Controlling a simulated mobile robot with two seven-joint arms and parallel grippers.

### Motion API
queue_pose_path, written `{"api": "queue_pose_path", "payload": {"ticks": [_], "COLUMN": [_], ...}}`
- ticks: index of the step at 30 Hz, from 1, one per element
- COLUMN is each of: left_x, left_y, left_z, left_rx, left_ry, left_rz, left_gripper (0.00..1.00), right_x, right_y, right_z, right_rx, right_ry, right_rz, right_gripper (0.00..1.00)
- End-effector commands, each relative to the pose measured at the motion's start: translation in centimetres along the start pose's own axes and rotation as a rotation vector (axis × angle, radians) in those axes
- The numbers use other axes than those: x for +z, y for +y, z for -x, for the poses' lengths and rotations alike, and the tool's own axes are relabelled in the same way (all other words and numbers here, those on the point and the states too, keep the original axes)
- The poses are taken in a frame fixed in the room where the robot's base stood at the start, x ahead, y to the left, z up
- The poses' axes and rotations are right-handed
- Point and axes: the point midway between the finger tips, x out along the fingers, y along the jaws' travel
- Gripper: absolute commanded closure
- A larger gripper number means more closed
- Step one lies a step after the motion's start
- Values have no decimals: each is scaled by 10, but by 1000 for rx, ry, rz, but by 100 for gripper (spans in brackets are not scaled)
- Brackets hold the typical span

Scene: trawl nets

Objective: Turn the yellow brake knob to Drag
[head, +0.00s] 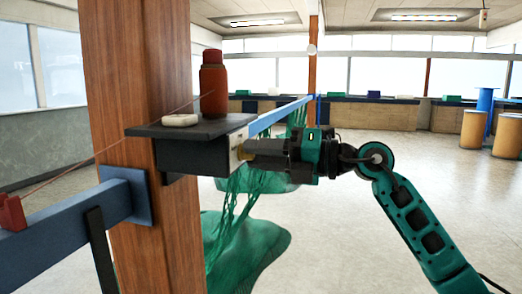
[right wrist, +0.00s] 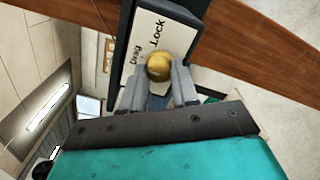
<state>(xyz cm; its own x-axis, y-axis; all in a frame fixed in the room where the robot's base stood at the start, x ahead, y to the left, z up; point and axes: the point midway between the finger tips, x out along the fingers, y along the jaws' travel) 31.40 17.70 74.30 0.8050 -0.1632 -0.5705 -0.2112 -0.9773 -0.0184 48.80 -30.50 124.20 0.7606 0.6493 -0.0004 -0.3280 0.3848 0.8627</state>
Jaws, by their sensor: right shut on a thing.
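The plate is on the side of a dark box (head: 190,157) fixed to a wooden post. My right gripper (head: 250,149) reaches in from the right and is shut on the knob, one finger on each side. In the head view the fingers mostly hide the knob and part of the plate (head: 235,139). I cannot make out a pointer on the knob. My left gripper is not in view.
The wooden post (head: 135,70) and a blue beam (head: 65,219) are at left. Green netting (head: 255,245) hangs and lies behind. The floor at right is open.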

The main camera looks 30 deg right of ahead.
Motion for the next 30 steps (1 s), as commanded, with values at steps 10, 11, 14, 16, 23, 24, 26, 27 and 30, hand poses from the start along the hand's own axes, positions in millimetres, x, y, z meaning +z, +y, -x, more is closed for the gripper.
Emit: {"api": "queue_pose_path", "payload": {"ticks": [10,11,14,16,23,24,26,27,30], "left_x": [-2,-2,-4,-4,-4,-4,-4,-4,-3], "left_y": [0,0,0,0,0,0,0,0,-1], "left_z": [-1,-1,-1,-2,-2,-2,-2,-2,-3], "left_rx": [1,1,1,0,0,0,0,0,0], "left_ry": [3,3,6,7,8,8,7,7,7], "left_rz": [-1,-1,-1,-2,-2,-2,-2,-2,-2], "left_gripper": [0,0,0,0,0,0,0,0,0], "right_x": [0,0,0,0,0,0,0,0,0], "right_y": [0,0,0,0,0,0,0,0,-1], "right_z": [0,0,0,0,0,0,0,0,3], "right_rx": [0,0,0,0,0,0,0,0,0], "right_ry": [0,0,1,0,0,0,0,0,0], "right_rz": [-8,-8,-7,-7,-7,-7,-7,-7,-7], "right_gripper": [100,100,67,60,45,45,45,45,45]}}
